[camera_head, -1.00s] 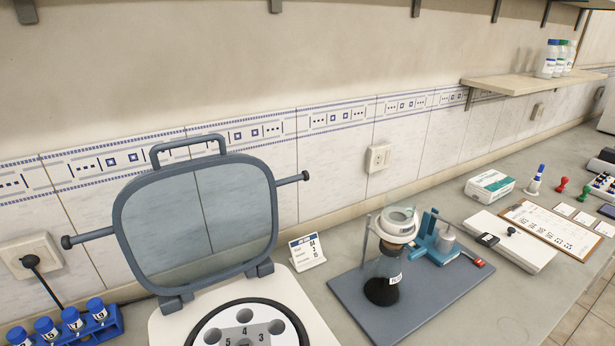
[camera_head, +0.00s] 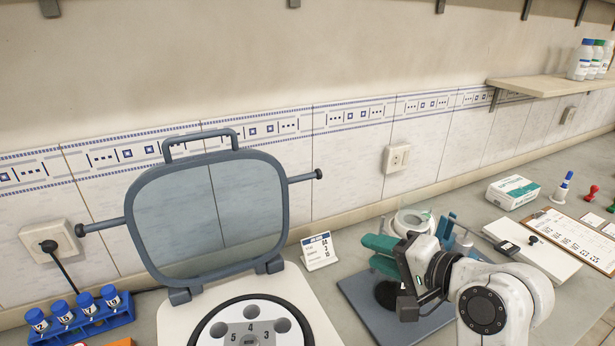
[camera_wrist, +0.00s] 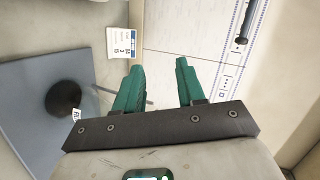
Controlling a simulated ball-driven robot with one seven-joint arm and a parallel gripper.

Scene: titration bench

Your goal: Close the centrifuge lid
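The centrifuge (camera_head: 175,325) stands at the lower left in the head view, with numbered holes in its round rotor (camera_head: 250,328). Its lid (camera_head: 208,215), a grey-blue frame with a clear pane, stands open and upright at the back. The lid has a handle (camera_head: 200,133) on top and a knobbed bar on each side. My gripper (camera_head: 380,253) is right of the centrifuge, over the stand's base, apart from the lid. In the wrist view its two green fingers (camera_wrist: 160,78) are spread with nothing between them. A knobbed bar (camera_wrist: 245,25) shows at the wrist view's upper right.
A small label card (camera_head: 319,252) stands between the centrifuge and my arm. A stand with a blue-grey base (camera_head: 352,292) is partly hidden behind my gripper. A blue rack of capped tubes (camera_head: 95,325) is left of the centrifuge. The wall is close behind the lid.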

